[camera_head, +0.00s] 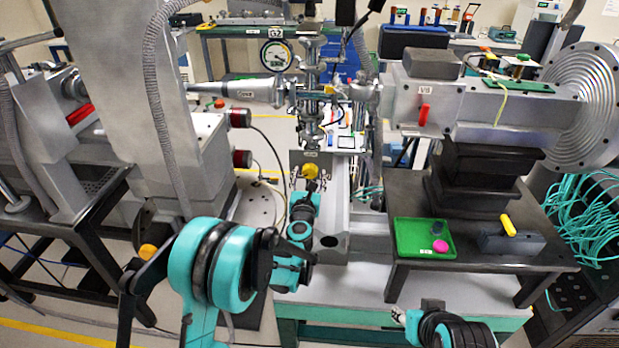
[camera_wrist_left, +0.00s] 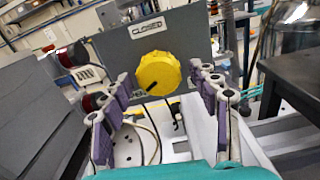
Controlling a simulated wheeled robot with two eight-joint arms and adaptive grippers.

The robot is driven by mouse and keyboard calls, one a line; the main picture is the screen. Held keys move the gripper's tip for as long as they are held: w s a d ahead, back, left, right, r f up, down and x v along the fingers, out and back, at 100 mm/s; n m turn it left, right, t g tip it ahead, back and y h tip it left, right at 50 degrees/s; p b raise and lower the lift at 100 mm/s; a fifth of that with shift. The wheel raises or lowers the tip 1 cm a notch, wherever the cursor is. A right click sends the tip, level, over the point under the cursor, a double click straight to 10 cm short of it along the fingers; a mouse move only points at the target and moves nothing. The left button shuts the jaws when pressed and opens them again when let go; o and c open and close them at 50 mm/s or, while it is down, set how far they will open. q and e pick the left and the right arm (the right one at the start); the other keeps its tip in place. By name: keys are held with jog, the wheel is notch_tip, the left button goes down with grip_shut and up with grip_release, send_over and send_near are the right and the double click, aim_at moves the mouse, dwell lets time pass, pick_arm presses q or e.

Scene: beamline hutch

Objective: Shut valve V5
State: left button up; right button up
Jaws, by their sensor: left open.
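A round yellow valve knob (camera_head: 310,171) stands out from a grey panel (camera_head: 297,160). In the left wrist view the knob (camera_wrist_left: 157,73) has a dark pointer mark toward its lower left, and a plate reading CLOSED (camera_wrist_left: 149,28) sits above it. No V5 label is readable by this knob. My left gripper (camera_wrist_left: 164,82) is open, with its purple-padded fingers on either side of the knob; I cannot tell whether they touch it. In the head view my left gripper (camera_head: 309,184) is small, just at the knob. Part of my right arm shows at the bottom right; its jaws are unclear.
A dark table (camera_head: 400,207) on the right bears a green tray (camera_head: 411,247) and a grey block with a yellow handle (camera_head: 508,226). A red lever (camera_head: 423,115) is on the beamline housing above. A pressure gauge (camera_head: 276,55) stands behind the panel. Grey equipment crowds the left.

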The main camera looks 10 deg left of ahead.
pick_arm(q)
jog(key=shift+w, duration=0.25)
jog(key=shift+c, duration=0.3)
jog(key=c, duration=1.1)
